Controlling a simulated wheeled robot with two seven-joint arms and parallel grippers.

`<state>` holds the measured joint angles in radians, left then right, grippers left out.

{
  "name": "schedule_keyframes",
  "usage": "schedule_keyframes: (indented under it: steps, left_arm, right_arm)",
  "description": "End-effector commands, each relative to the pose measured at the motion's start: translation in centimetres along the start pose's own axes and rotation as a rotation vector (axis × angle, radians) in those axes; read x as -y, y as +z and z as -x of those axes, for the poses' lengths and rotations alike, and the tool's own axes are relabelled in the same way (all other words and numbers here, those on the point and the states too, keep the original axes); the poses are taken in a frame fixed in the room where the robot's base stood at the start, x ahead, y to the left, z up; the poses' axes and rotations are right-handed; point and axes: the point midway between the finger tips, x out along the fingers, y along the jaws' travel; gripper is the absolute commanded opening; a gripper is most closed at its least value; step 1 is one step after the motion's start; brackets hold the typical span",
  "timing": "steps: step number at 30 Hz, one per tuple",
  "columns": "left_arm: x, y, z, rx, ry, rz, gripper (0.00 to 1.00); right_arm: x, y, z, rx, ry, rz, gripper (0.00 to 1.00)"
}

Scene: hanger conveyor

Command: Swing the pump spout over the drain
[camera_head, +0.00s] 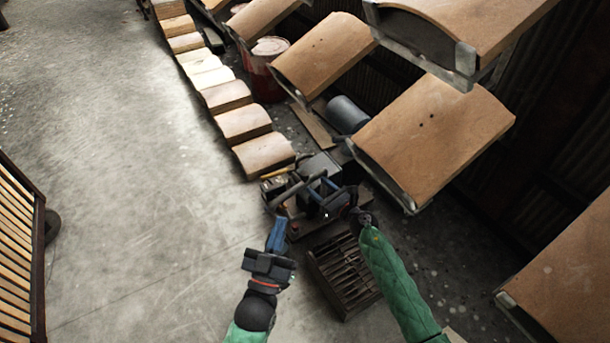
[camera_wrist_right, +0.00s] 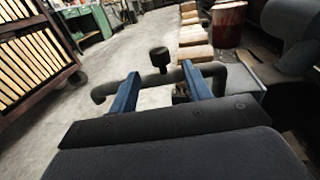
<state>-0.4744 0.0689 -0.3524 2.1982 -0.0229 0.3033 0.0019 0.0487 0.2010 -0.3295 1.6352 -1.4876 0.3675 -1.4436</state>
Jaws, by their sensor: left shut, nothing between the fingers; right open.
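The pump (camera_head: 319,165) is a dark boxy unit on the floor in the middle of the head view. Its grey pipe spout (camera_head: 283,193) reaches out to the left. In the right wrist view the spout (camera_wrist_right: 106,92) runs across just past my fingertips, its free end bent down at the left. My right gripper (camera_wrist_right: 158,82) is open; whether it touches the spout is unclear. In the head view my right gripper (camera_head: 322,192) is at the pump. My left gripper (camera_head: 277,232) is shut and empty, below the spout. The slatted drain (camera_head: 343,276) lies in front of the pump, right of my left gripper.
A black knob (camera_wrist_right: 158,57) stands above the spout. A row of curved-topped blocks (camera_head: 243,123) runs behind the pump, near a red drum (camera_head: 262,70). Large brown panels (camera_head: 436,137) overhang the right. A slatted rack (camera_head: 17,240) stands at left; the floor (camera_head: 140,200) between is clear.

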Motion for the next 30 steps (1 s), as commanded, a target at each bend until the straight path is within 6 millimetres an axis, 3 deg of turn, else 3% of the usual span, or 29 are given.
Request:
schedule_keyframes:
  steps: [15,28,30]
  left_arm:
    - [-0.1,-2.1,-0.6,-0.069,0.005,-0.006,0.00]
    - [-0.1,-3.0,-0.8,-0.097,0.007,-0.009,0.00]
    - [-0.1,-3.0,-0.8,-0.097,0.007,-0.009,0.00]
  right_arm:
    - [0.0,0.1,-6.5,0.003,-0.001,-0.003,0.49]
    - [0.0,0.1,-7.5,0.002,-0.002,-0.003,0.49]
    - [0.0,0.1,-7.5,0.002,-0.002,-0.003,0.39]
